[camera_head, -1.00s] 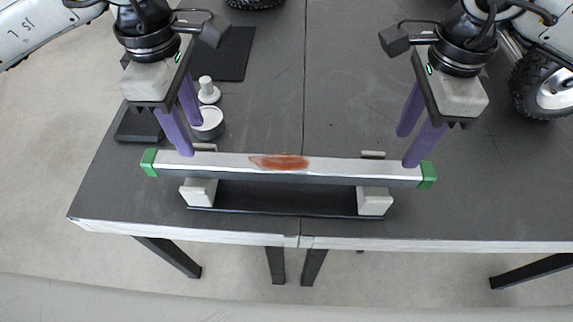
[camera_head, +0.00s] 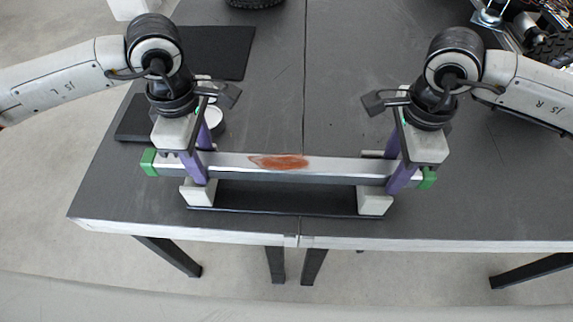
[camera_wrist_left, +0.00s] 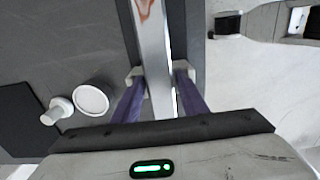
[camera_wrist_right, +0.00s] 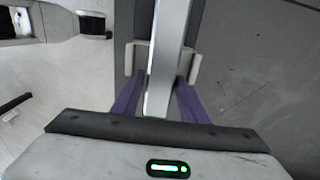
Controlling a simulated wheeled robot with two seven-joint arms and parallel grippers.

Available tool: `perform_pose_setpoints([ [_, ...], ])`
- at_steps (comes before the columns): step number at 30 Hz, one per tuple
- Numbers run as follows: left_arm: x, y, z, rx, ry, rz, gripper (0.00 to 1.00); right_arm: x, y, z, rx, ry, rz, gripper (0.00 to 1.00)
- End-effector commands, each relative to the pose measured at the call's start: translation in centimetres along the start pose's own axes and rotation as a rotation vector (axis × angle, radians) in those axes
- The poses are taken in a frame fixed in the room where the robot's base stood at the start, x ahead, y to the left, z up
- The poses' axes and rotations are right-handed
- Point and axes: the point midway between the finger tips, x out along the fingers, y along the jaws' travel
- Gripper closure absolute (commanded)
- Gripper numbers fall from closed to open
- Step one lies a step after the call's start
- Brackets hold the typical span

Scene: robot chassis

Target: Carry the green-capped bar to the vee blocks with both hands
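The long grey bar with green end caps (camera_head: 300,171) lies level over two pale blocks (camera_head: 199,192) (camera_head: 374,202) on a black base. The blocks' sides show in front of and behind the bar; they look like vee blocks, but their notches are hidden. The bar has a rust-brown patch on top. My left gripper (camera_head: 200,165) straddles the bar near its left end. My right gripper (camera_head: 398,168) straddles it near its right end. In the left wrist view (camera_wrist_left: 158,92) and right wrist view (camera_wrist_right: 158,92), the purple fingers stand either side of the bar, apparently with gaps.
A round white-topped dish (camera_wrist_left: 91,100) and a white knob-like piece (camera_wrist_left: 57,110) stand behind the bar's left end. A dark mat (camera_head: 216,52) lies farther back. A wheeled chassis is at the far right. The table's front edge (camera_head: 290,240) is close; the table right of the bar is clear.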

Motion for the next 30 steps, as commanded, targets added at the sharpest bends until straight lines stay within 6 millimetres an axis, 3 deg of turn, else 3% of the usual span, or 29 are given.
perform_pose_setpoints([
  [1, -0.01, 0.00, 0.02, 0.000, 0.000, 0.000, 0.70, -0.02, 0.00, 0.01, 0.000, 0.000, 0.000, 0.70],
  [6, -0.03, 0.00, 0.02, 0.000, 0.000, 0.000, 0.98, -0.04, 0.00, 0.01, 0.000, 0.000, 0.000, 0.98],
  [7, -0.03, 0.00, 0.02, 0.000, 0.000, 0.000, 1.00, -0.05, 0.00, 0.01, 0.000, 0.000, 0.000, 1.00],
  [30, -0.08, 0.02, 0.05, 0.001, -0.001, 0.001, 1.00, -0.12, -0.02, 0.02, 0.000, 0.000, -0.001, 1.00],
])
